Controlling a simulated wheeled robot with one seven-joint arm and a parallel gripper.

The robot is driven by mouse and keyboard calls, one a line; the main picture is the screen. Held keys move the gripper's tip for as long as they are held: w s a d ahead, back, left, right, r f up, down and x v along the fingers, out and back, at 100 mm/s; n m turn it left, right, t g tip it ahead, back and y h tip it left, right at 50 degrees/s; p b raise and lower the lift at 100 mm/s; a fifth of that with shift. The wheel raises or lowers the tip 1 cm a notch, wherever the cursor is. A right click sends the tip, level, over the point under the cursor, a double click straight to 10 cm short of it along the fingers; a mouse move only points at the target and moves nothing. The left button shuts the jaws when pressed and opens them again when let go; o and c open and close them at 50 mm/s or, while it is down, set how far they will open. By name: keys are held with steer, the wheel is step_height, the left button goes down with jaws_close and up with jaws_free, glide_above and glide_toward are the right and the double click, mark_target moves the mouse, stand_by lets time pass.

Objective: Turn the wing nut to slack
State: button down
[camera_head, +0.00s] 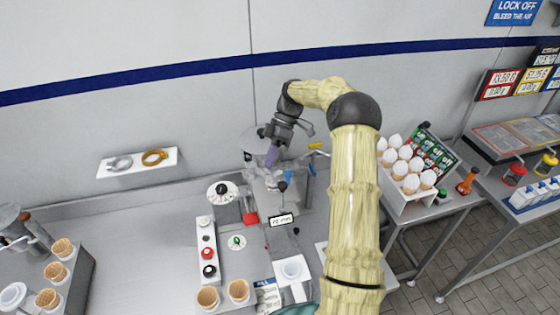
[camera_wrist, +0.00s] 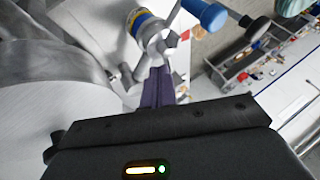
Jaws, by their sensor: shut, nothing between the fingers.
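My gripper (camera_head: 271,158) reaches down over the grey metal machine (camera_head: 252,158) near the back wall. In the wrist view its purple fingers (camera_wrist: 160,72) are together, with nothing seen between them. Their tips are close to a shiny metal part with stubby lobes (camera_wrist: 164,42), which may be the wing nut. I cannot tell whether they touch it. A yellow and blue banded cylinder (camera_wrist: 142,22) is just beyond it. In the head view the wing nut is too small and too covered by my gripper to make out.
A blue handle (camera_wrist: 205,14) is close to the right of the fingertips. A panel of knobs (camera_head: 207,250) stands front left of the machine. A crate of white-topped cones (camera_head: 408,175) is on the right. The counter at left (camera_head: 140,225) is mostly clear.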

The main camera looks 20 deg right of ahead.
steer(key=shift+s+f+b, duration=0.15)
steer(key=shift+s+b, duration=0.25)
steer(key=shift+s, duration=0.3)
